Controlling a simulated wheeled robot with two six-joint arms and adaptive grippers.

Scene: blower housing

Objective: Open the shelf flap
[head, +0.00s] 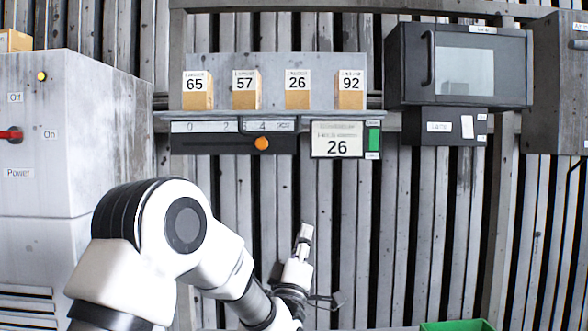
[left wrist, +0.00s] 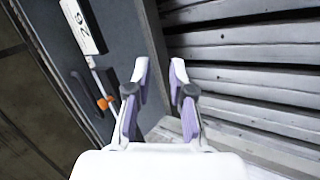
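A shelf (head: 330,115) on the slatted wall holds several wooden blocks with numbered labels. The grey panel (head: 275,75) shows upright behind them; I cannot tell which part is the flap. Under the shelf is a dark strip (head: 190,142) with a scale and an orange knob (head: 261,143). My left gripper (head: 308,243) is below the shelf, apart from it, with nothing between its fingers. In the left wrist view the gripper (left wrist: 159,68) has its fingers apart, and the orange knob (left wrist: 104,103) is to their left. My right gripper is not in view.
A sign reading 26 (head: 337,139) hangs under the shelf beside a green strip (head: 374,139). A dark box with a handle and window (head: 465,70) is on the right. A grey power cabinet (head: 100,110) stands left. A green container (head: 457,326) shows at the bottom edge.

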